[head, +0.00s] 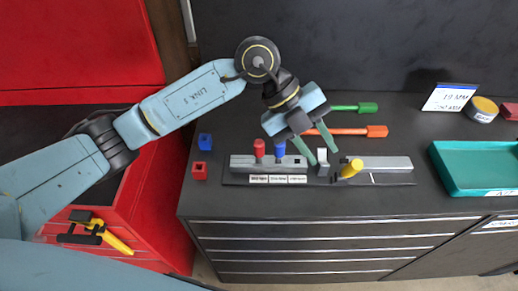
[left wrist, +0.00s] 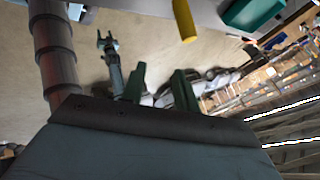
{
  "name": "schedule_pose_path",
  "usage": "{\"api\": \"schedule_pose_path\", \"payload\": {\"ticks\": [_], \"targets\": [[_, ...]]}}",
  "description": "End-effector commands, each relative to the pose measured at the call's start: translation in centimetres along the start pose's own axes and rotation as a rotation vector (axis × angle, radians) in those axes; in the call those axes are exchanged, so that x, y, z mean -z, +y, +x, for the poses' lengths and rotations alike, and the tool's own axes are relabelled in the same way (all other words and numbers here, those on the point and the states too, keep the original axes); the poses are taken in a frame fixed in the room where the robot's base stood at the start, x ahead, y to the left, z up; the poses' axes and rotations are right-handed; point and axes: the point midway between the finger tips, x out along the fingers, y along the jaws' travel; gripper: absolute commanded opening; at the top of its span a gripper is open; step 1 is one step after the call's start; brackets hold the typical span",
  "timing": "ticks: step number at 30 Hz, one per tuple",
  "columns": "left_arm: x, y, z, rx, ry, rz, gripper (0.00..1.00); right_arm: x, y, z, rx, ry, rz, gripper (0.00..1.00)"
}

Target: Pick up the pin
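A yellow pin (head: 351,168) leans at a tilt at the right part of the grey fixture (head: 388,164) on the bench. Its end also shows at the top of the left wrist view (left wrist: 185,22). A red pin (head: 259,149) and a blue pin (head: 279,149) stand upright in the fixture's left block. My left gripper (head: 318,156) is open above the fixture, left of the yellow pin and apart from it. Its two green fingers (left wrist: 160,88) have nothing between them in the left wrist view.
A pale upright piece (head: 323,161) stands near the left fingertips. Orange (head: 350,131) and green (head: 357,108) handled tools lie behind. The front edge strip is clear.

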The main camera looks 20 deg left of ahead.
Motion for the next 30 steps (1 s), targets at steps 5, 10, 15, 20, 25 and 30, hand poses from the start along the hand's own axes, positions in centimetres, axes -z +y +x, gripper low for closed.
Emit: {"api": "schedule_pose_path", "payload": {"ticks": [5, 10, 15, 20, 25, 30], "targets": [[-6.1, 4.3, -5.2, -0.342, -0.32, -0.165, 0.31, 0.0, 0.0, 0.0, 0.0, 0.0, 0.0, 0.47], [-8.4, 6.3, -8.8, -0.486, -0.489, -0.279, 0.31, 0.0, 0.0, 0.0, 0.0, 0.001, 0.0, 0.47], [-9.4, 7.7, -8.3, -0.518, -0.523, -0.309, 0.31, 0.1, -0.1, -0.3, 0.001, 0.001, 0.0, 0.47], [-10.6, 9.4, -5.9, -0.517, -0.52, -0.307, 0.31, 0.1, -0.1, -0.7, 0.001, 0.001, 0.001, 0.47], [-11.6, 10.6, -4.0, -0.514, -0.52, -0.304, 0.31, 0.2, -0.2, -0.9, 0.003, 0.001, 0.001, 0.47], [-11.9, 11.2, -3.1, -0.513, -0.519, -0.303, 0.31, 0.2, -0.2, -1.1, 0.003, 0.001, 0.001, 0.47]]}}
